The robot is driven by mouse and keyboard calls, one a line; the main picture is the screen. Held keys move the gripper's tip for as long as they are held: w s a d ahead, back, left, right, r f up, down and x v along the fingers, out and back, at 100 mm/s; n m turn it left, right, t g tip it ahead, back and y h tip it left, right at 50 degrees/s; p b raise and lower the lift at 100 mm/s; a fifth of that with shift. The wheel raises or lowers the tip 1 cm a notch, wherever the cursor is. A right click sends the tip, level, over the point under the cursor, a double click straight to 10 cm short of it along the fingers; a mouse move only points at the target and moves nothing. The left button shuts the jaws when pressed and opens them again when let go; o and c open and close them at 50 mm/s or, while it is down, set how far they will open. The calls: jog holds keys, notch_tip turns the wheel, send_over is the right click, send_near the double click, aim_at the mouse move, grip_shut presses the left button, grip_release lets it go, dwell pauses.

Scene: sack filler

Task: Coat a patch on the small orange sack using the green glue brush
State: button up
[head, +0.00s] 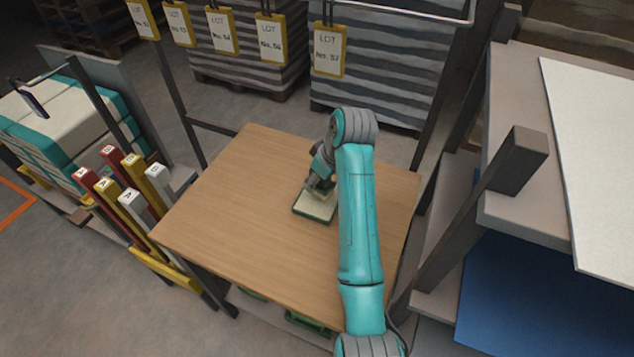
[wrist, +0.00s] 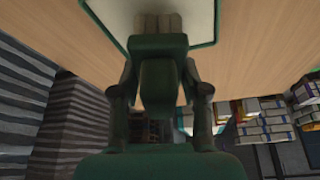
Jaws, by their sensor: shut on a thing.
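My gripper (head: 320,184) is low over the wooden table, at a shallow green-rimmed tray (head: 302,211) with a pale inside. In the wrist view my gripper (wrist: 158,68) is shut on the green glue brush (wrist: 157,47). The brush's pale bristles point at the pale inside of the tray, whose green rim (wrist: 106,29) also shows there. Whether the bristles touch it I cannot tell. My arm and gripper hide part of the tray in the head view. I see no small orange sack in either view.
The wooden table (head: 235,205) is otherwise clear, with free room left of the tray. Upright coloured bars (head: 133,205) stand at its left. A grey shelf (head: 520,205) and post flank the right. Lot tags (head: 328,50) hang behind, before pallets of grey sacks (head: 390,70).

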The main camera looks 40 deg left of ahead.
jog(key=shift+r, duration=1.95)
